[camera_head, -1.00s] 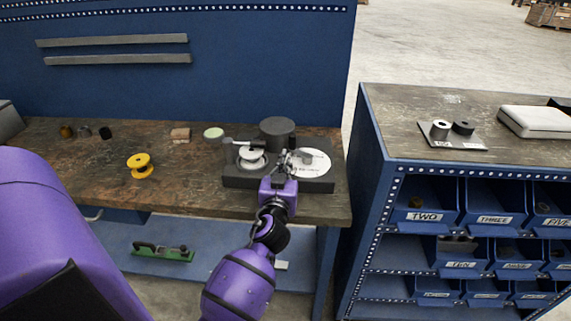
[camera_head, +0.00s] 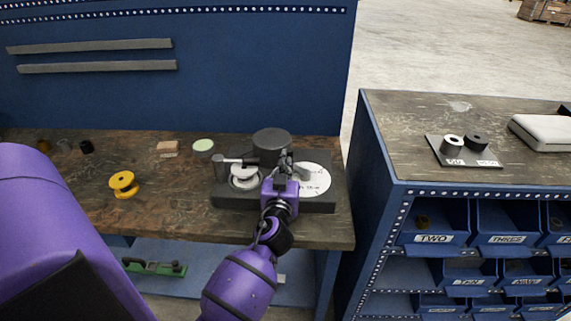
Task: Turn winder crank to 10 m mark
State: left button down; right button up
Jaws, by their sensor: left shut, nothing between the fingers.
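The winder has a dark base (camera_head: 231,202) near the bench's right end. It carries a black drum (camera_head: 271,139), a white spool (camera_head: 244,184) and a white round dial (camera_head: 316,185) with small dark print, too small to read. A grey post with a side bar (camera_head: 226,160) stands at its left. A grey piece (camera_head: 303,168) shows at the dial's left side; I cannot tell whether it is the crank. My left gripper (camera_head: 286,161) is shut and empty over the winder, between spool and dial, hiding the middle; contact is unclear. My right gripper is out of view.
A yellow spool (camera_head: 123,184), a pale green round piece (camera_head: 204,146) and a tan block (camera_head: 167,149) sit on the bench left of the winder. A blue bin cabinet (camera_head: 378,195) stands at right. A blue back panel (camera_head: 240,80) rises behind the bench.

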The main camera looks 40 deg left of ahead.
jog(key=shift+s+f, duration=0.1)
pick_arm(q)
jog(key=shift+w+a+f+b, duration=0.2)
jog(key=shift+w+a+b, duration=0.1)
jog(key=shift+w+b, duration=0.25)
jog(key=shift+w+a, duration=0.1)
jog(key=shift+w, duration=0.15)
jog(key=shift+w+r, duration=0.1)
jog(key=shift+w, duration=0.05)
jog(key=shift+a+r, duration=0.1)
jog(key=shift+r, duration=0.05)
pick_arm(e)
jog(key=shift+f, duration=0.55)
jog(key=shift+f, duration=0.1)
